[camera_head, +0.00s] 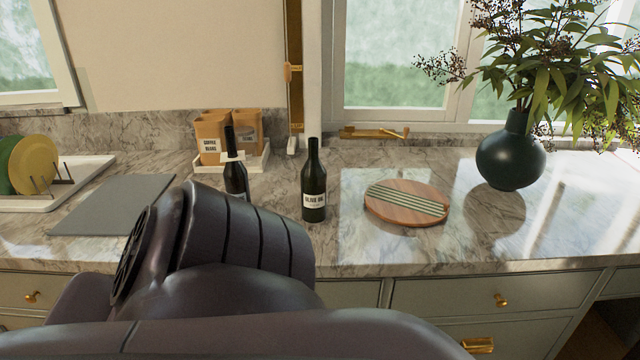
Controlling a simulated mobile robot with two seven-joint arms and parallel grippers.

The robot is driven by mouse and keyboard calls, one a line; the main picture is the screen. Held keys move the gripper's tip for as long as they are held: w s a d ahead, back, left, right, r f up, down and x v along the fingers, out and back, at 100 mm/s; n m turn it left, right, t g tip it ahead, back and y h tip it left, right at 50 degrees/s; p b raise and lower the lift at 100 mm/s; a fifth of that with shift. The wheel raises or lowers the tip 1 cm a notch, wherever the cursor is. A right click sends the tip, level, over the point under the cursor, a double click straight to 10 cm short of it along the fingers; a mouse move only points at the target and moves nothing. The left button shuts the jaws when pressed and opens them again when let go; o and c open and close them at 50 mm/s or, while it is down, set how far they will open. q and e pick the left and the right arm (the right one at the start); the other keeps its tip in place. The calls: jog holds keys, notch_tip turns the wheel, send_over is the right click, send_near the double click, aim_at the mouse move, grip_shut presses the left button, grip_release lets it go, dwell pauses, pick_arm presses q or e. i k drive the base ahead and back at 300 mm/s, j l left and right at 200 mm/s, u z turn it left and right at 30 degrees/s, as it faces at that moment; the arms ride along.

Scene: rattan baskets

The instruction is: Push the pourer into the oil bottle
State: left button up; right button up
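A dark bottle labelled olive oil (314,185) stands upright near the middle of the marble counter. Its top looks dark, and I cannot tell whether anything sits in its mouth. A second slim dark bottle (236,178) with a pale band stands to its left, its lower part behind my arm. I cannot make out a pourer. My own dark arm links fill the lower left and centre foreground. Neither gripper shows.
A round striped wooden board (406,203) lies right of the oil bottle. A dark vase (510,159) with branches stands further right. Brown canisters (212,137) sit on a white tray (257,163) behind. A grey mat (113,204) and dish rack (60,185) are at left. The right front counter is clear.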

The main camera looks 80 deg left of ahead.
aim_at(313, 175)
jog(key=u, duration=2.5)
